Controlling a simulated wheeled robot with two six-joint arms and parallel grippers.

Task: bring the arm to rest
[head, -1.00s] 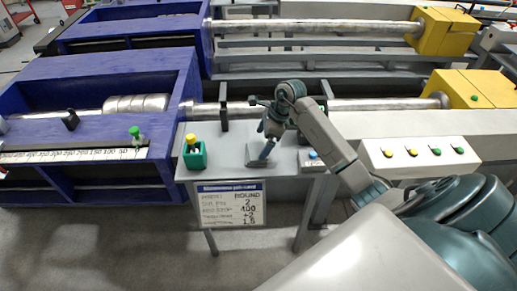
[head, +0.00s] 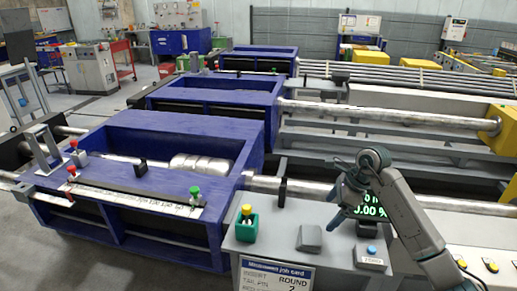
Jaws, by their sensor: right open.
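My right arm comes in from the lower right of the head view and bends at a teal wrist joint. My right gripper (head: 340,199) hangs from it, open, with nothing seen between its fingers. It is in front of a dark display (head: 370,212) with green digits and hides part of it. A grey sloped block (head: 310,238) sits on the grey table (head: 285,262), below and left of the gripper, apart from it in the picture. My left arm and gripper are not in view.
A green holder (head: 246,230) with a yellow-topped piece stands at the table's left. A grey box with a blue button (head: 371,256) is near the front edge. A steel bar (head: 310,190) runs behind. A blue machine frame (head: 150,190) fills the left.

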